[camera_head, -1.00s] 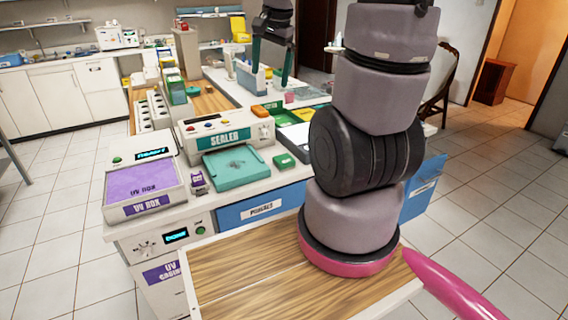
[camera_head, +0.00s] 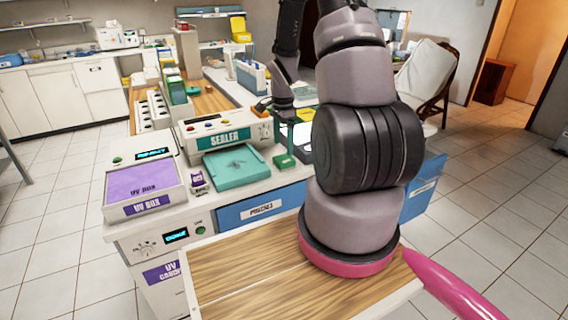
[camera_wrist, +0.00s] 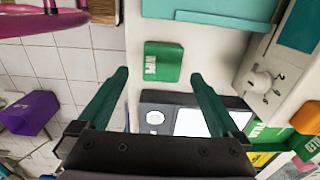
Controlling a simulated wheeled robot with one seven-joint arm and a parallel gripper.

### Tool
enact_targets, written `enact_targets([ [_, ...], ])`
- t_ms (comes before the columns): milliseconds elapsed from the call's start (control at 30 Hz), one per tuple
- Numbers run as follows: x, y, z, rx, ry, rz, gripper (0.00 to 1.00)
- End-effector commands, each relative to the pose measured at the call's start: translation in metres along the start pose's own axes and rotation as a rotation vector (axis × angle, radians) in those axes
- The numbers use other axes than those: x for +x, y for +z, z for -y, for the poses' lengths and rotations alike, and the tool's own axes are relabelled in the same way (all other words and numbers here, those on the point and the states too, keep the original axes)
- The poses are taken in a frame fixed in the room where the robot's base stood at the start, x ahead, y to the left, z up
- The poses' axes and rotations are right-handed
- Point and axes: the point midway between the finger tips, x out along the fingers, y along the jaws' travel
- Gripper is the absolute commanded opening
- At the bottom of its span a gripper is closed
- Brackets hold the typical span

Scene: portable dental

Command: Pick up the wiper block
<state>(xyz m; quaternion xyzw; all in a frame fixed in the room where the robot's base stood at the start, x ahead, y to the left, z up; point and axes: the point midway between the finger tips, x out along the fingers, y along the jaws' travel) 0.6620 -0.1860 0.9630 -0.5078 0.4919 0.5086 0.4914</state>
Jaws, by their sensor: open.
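The wiper block is a small green block labelled "WIPE" (camera_wrist: 163,62) on the pale counter top in the wrist view. In the head view this green block (camera_head: 284,161) sits just right of the teal tray, near the counter's front edge. My gripper (camera_wrist: 159,75) is open, with its two green fingers spread. In the wrist view the block shows just beyond the fingertips, between their lines, with nothing held. The fingers are mostly hidden by my arm in the head view, so their height above the block is hard to tell.
The teal tray (camera_head: 236,166) and the sealer (camera_head: 226,131) stand to the block's left and back. The UV box (camera_head: 146,188) is further left. A grey device with a white screen (camera_wrist: 190,122) lies close to the block. My pink-ringed arm base stands on the wooden top (camera_head: 250,284).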

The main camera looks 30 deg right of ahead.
Motion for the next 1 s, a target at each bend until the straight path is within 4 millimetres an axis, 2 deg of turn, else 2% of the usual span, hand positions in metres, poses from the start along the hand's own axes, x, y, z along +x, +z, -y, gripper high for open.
enact_targets([
  [167, 0.014, -0.002, 0.001, 0.0, 0.001, 0.001, 1.0],
  [433, 0.052, -0.006, 0.004, -0.002, 0.001, 0.0, 1.0],
  [733, 0.058, -0.006, 0.005, -0.001, -0.001, 0.0, 1.0],
  [767, 0.058, -0.006, 0.005, -0.001, -0.001, 0.0, 0.96],
  [900, 0.057, -0.006, 0.005, -0.001, -0.001, 0.0, 0.43],
  [1000, 0.057, -0.006, 0.005, -0.001, -0.001, 0.0, 0.12],
])
